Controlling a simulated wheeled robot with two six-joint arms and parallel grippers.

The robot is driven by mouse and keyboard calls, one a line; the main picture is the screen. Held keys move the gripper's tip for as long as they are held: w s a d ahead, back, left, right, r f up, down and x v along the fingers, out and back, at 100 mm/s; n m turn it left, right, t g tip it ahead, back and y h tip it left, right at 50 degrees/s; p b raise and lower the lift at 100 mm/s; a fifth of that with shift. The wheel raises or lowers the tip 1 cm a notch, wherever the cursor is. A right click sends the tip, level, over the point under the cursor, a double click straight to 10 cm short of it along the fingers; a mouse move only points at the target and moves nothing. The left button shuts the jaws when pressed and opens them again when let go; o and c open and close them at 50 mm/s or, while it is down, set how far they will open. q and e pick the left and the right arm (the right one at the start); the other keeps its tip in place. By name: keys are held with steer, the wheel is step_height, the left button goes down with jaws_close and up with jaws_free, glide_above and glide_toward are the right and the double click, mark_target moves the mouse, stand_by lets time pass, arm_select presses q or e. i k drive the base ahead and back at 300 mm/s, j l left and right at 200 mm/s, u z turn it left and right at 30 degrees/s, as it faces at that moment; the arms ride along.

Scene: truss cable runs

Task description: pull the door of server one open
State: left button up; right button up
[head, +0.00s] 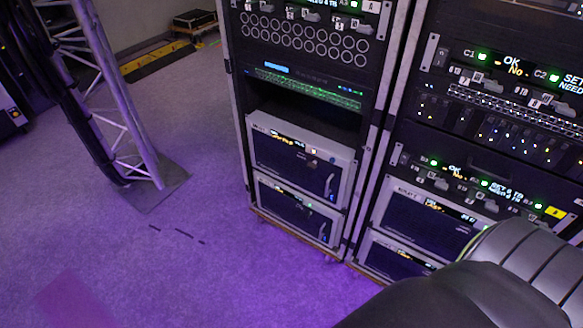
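Two grey-framed units with dark door panels sit low in the left rack, an upper one (290,162) and a lower one (292,212). Each has a small lit display and a handle near its right side; both doors look shut. Two similar units, an upper one (418,219) and a lower one (388,258), sit low in the right rack, partly hidden by my arm. The labels are too small to read, so I cannot tell which is server one. Neither gripper shows in the head view.
The left rack (239,128) holds a ring-patterned panel (303,38) above. The right rack carries lit panels (500,130). A truss tower (130,110) on a base plate (150,195) stands left with black cables. Purple-lit floor (215,280) is clear before the left rack.

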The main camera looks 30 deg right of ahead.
mark_target(285, 162)
steer(key=z, duration=0.7)
steer(key=l+z, duration=0.4)
steer(key=i+l+z, duration=0.15)
steer(key=z, duration=0.3)
